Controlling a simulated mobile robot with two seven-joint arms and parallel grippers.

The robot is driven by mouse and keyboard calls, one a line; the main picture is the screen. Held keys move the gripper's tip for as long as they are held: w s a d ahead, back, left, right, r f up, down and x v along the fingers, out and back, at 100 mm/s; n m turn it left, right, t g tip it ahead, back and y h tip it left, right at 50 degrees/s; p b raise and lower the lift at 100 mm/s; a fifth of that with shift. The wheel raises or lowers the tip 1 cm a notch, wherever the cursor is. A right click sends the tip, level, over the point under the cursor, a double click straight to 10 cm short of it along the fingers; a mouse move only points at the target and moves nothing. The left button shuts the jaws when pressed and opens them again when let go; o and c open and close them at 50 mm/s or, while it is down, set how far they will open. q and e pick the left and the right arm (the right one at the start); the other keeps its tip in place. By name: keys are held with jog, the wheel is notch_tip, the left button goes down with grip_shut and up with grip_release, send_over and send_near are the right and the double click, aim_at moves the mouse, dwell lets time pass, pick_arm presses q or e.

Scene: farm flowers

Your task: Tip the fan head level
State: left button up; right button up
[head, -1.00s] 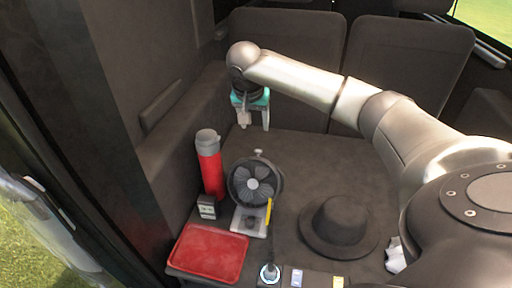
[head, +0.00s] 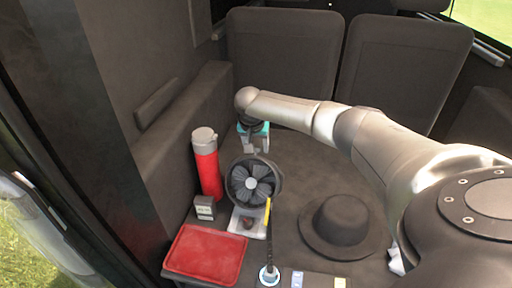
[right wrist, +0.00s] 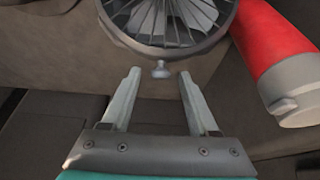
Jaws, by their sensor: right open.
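The fan's round dark head (head: 253,182) stands on a light base (head: 248,222) on the dark surface, its face turned up toward the head camera. In the right wrist view the fan's cage (right wrist: 170,22) fills the top, and a small pale knob (right wrist: 160,70) sticks out from its rim. My right gripper (head: 255,151) is open at the far upper edge of the fan head. In the right wrist view its fingertips (right wrist: 159,74) lie on either side of the knob, with gaps; I see no contact. The knob is hidden in the head view. My left gripper is not in view.
A red flask with a grey cap (head: 206,168) stands close left of the fan. A black hat (head: 340,225) lies to the right. A cable runs to a round socket (head: 269,275).

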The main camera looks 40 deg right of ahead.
grip_shut()
dwell(0.6)
dwell(0.9)
